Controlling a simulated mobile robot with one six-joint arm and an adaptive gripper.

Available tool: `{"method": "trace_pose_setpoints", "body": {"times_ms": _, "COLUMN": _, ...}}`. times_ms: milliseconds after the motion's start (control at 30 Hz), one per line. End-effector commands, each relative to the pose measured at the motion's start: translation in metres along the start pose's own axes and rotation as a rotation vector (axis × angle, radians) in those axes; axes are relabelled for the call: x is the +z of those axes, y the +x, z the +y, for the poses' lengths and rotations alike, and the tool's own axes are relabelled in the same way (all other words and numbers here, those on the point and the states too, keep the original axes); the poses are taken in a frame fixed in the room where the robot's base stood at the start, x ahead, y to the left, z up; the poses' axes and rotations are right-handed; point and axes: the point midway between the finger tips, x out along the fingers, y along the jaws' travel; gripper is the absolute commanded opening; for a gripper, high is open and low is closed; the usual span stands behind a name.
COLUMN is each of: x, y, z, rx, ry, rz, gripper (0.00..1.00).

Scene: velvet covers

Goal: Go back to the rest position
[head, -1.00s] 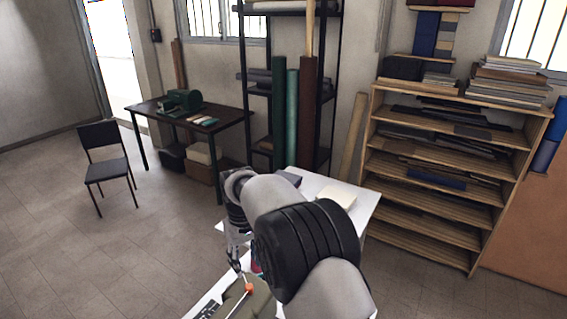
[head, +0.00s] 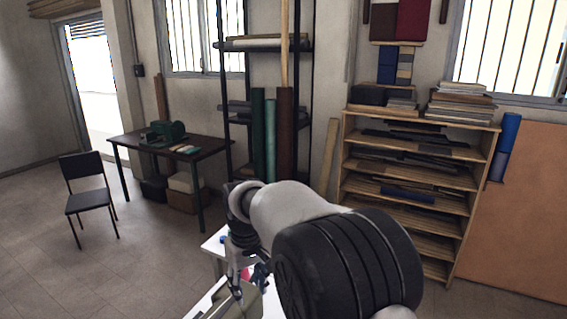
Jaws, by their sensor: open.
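My gripper (head: 237,288) hangs from the end of my arm at the lower middle of the head view, pointing down. It is open, and I see nothing held in it. It is over or beside an olive-green object (head: 247,304) on a white work table (head: 213,244); the gap between them cannot be told. Small red and blue items show just right of the gripper, partly covered. My arm hides most of the table.
A black chair (head: 86,201) and a dark side table (head: 200,148) with a green machine (head: 163,131) stand at the left. A metal rack with fabric rolls (head: 270,135) and a wooden shelf (head: 345,150) line the back wall. Grey floor is clear at lower left.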

Motion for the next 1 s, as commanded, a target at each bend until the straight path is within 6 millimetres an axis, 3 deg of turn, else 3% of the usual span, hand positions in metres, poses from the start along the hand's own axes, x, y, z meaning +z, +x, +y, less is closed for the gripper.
{"method": "trace_pose_setpoints", "body": {"times_ms": 167, "x": 0.048, "y": -0.035, "z": 0.025, "rx": 0.015, "ry": 0.086, "rz": 0.053, "gripper": 0.41}}
{"method": "trace_pose_setpoints", "body": {"times_ms": 300, "x": 0.109, "y": -0.059, "z": 0.042, "rx": 0.032, "ry": 0.179, "rz": 0.105, "gripper": 0.41}}
{"method": "trace_pose_setpoints", "body": {"times_ms": 467, "x": 0.185, "y": -0.071, "z": 0.049, "rx": 0.054, "ry": 0.285, "rz": 0.165, "gripper": 0.41}}
{"method": "trace_pose_setpoints", "body": {"times_ms": 633, "x": 0.268, "y": -0.060, "z": 0.045, "rx": 0.081, "ry": 0.397, "rz": 0.229, "gripper": 0.41}}
{"method": "trace_pose_setpoints", "body": {"times_ms": 800, "x": 0.335, "y": -0.031, "z": 0.032, "rx": 0.107, "ry": 0.495, "rz": 0.284, "gripper": 0.41}}
{"method": "trace_pose_setpoints", "body": {"times_ms": 1000, "x": 0.375, "y": -0.004, "z": 0.021, "rx": 0.125, "ry": 0.558, "rz": 0.320, "gripper": 0.41}}
